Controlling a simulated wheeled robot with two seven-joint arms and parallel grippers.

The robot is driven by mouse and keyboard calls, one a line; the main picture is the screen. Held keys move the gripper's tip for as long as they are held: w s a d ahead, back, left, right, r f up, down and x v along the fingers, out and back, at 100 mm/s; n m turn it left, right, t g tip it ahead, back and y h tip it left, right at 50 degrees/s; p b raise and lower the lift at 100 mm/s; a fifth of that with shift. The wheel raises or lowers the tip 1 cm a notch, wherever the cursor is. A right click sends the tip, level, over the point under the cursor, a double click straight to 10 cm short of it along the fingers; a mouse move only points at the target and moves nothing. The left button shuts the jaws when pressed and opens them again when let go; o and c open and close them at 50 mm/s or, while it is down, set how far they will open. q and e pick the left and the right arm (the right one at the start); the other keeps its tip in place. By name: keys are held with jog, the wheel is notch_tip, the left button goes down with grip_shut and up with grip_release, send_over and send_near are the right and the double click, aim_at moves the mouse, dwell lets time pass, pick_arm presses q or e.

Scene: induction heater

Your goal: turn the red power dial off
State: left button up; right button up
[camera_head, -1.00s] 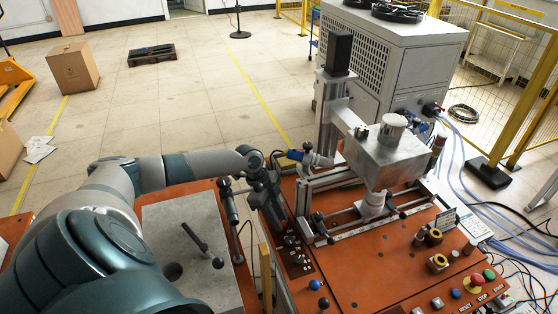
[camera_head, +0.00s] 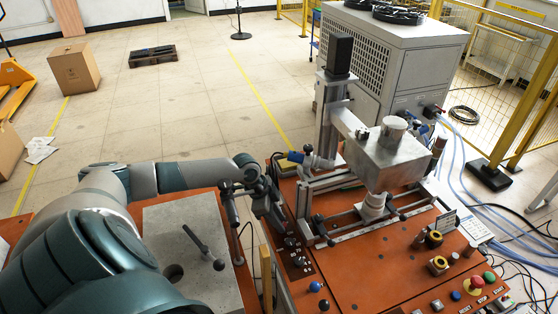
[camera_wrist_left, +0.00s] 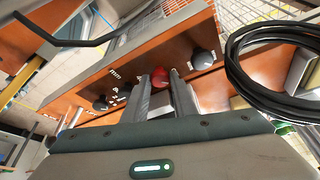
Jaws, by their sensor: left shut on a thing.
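The red power dial (camera_wrist_left: 160,77) shows in the left wrist view between the tips of my left gripper (camera_wrist_left: 162,88), on the orange control panel (camera_wrist_left: 133,62). The two grey fingers are close together, shut on the dial, and cover part of it. In the head view my left gripper (camera_head: 281,224) reaches down to the left side of the orange machine table, and it hides the red dial there. The dial's exact setting cannot be told. My right gripper is not in view.
A black dial (camera_wrist_left: 203,58) sits right of the red one in the wrist view, with another black dial (camera_wrist_left: 100,103) to the left. A black cable coil (camera_wrist_left: 275,72) is close at right. The metal heater block (camera_head: 385,160) stands right of my gripper in the head view.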

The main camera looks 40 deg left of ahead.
pick_arm(q)
jog(key=o, duration=1)
jog(key=shift+o, duration=0.2)
jog(key=shift+r, duration=0.1)
jog(key=shift+s+a+r+b, duration=0.1)
jog(key=shift+a+r+b, duration=0.15)
jog(key=shift+r+b, duration=0.15)
jog(key=r, duration=0.1)
jog(key=s+a+r+b, duration=0.1)
jog(key=a+r+b, duration=0.1)
jog(key=shift+s+r, duration=0.15)
jog(key=shift+s, duration=0.2)
jog(key=s+a+b, duration=0.4)
jog(key=s+a, duration=0.3)
jog(key=a, duration=0.1)
jog(key=shift+r, duration=0.2)
jog(key=shift+s, duration=0.1)
